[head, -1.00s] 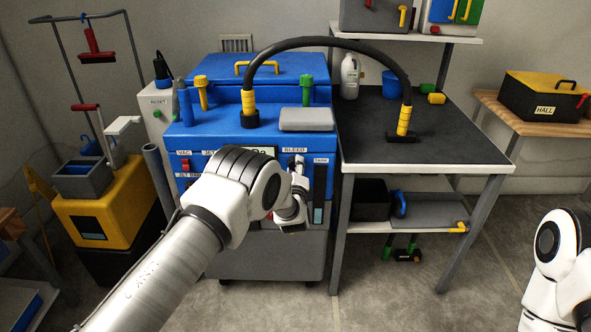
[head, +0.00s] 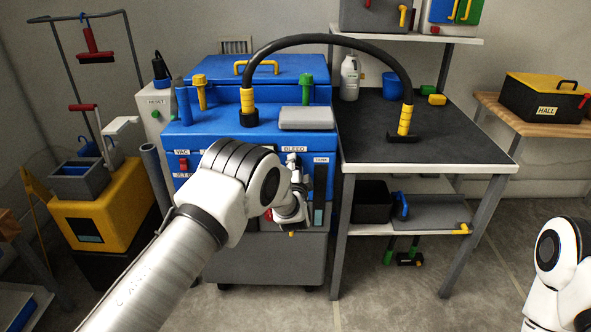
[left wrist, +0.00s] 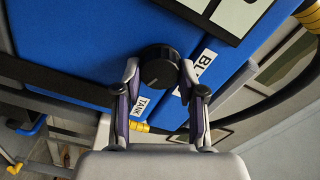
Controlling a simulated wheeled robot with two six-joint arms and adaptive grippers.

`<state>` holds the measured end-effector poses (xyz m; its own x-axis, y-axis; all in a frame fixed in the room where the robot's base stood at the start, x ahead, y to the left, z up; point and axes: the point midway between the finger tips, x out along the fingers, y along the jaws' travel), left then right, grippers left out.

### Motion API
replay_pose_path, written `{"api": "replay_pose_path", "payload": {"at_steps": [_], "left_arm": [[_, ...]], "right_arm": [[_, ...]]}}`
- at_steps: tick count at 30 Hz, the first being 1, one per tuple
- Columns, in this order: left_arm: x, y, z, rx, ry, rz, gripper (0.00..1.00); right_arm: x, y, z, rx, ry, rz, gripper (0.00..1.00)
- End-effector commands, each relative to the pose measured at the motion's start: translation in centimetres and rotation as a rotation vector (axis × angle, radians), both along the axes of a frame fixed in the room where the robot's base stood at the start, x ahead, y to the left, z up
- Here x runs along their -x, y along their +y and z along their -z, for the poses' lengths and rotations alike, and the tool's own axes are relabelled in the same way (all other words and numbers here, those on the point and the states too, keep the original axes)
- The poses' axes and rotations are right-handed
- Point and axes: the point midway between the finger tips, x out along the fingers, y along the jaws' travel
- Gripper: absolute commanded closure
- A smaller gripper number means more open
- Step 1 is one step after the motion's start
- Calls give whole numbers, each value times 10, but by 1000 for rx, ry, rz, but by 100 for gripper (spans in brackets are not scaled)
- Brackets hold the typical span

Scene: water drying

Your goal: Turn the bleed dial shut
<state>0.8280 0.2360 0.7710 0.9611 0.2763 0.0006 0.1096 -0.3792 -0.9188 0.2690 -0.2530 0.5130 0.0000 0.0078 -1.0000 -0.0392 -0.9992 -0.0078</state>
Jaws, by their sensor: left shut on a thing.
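The bleed dial (left wrist: 159,66) is a round black knob on the blue front panel of the machine. It shows in the left wrist view next to a white label that reads "BL…", and the "BLEED" label (head: 294,149) shows in the head view. My left gripper (head: 291,164) is at the panel just below that label. In the left wrist view its two fingers (left wrist: 160,76) are closed on either side of the dial. In the head view the dial is hidden by the gripper. My right gripper is out of view.
The blue machine (head: 225,135) carries a black hose (head: 330,40) arching over to the dark-topped table (head: 450,140). A "TANK" strip gauge (head: 319,205) is just right of my left gripper. A yellow bucket cart (head: 105,215) stands left. The floor in front is clear.

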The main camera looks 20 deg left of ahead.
Motion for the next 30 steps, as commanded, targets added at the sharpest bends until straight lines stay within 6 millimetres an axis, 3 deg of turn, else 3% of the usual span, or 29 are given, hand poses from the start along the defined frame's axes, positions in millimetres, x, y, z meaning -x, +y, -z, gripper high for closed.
{"api": "replay_pose_path", "payload": {"at_steps": [30], "left_arm": [[1,2,2,926,-263,-2,95]], "right_arm": [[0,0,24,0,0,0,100]]}}
